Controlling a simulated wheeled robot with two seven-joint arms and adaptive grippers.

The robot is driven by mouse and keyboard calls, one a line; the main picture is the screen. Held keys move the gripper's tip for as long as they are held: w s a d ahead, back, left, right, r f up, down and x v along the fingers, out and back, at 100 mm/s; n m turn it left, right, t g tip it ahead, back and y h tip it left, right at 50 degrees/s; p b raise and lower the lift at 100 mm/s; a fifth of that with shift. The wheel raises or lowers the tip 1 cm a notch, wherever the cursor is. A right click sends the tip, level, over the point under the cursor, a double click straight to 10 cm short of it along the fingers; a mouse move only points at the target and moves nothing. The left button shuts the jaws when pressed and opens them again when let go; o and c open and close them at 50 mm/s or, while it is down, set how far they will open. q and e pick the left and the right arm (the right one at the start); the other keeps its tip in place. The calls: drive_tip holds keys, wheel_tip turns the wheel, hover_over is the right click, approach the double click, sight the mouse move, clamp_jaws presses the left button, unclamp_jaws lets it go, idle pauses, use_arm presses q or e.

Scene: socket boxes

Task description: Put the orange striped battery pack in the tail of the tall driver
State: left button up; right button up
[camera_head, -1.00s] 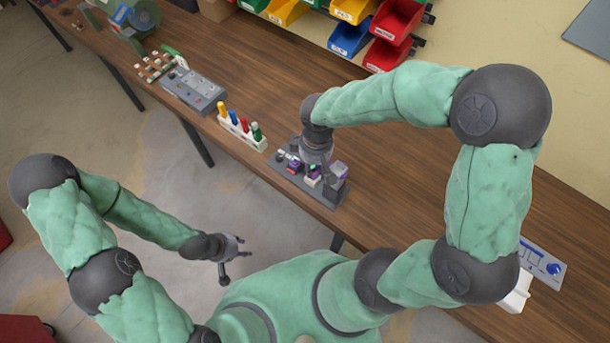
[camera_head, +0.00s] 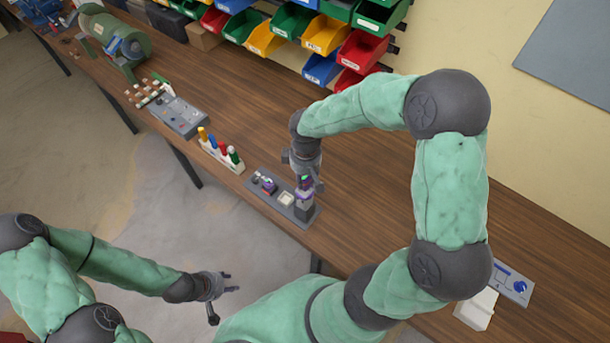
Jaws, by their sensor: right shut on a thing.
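My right gripper (camera_head: 304,184) is shut on a small dark battery pack (camera_head: 304,183) with green and purple showing; its stripe is too small to read. It is held over the upright dark grey block with a purple top (camera_head: 304,205), likely the tall driver, at the right end of a grey tray (camera_head: 268,201). I cannot tell whether pack and block touch. A pale square holder (camera_head: 286,199) on the tray looks empty. A small purple and red piece (camera_head: 268,187) sits left of it. My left gripper (camera_head: 231,282) is open and empty, off the table's front edge.
A white rack (camera_head: 220,156) with several coloured pieces stands left of the tray. A grey panel box (camera_head: 180,116) and a green machine (camera_head: 122,47) lie farther left. Coloured bins (camera_head: 325,35) line the back.

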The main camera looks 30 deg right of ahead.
drive_tip(key=shift+f, duration=0.5)
drive_tip(key=shift+f+b, duration=0.15)
drive_tip(key=shift+b, duration=0.25)
drive_tip(key=shift+f+b, duration=0.6)
drive_tip(key=shift+f, duration=0.1)
drive_tip(key=shift+f+b, duration=0.3)
idle(0.5)
drive_tip(key=shift+f+b, duration=0.5)
drive_tip(key=shift+f, duration=0.1)
drive_tip(key=o, duration=1.1)
drive_tip(key=shift+r, duration=0.1)
wheel_tip(320, 180, up, 12)
drive_tip(key=shift+r, duration=0.1)
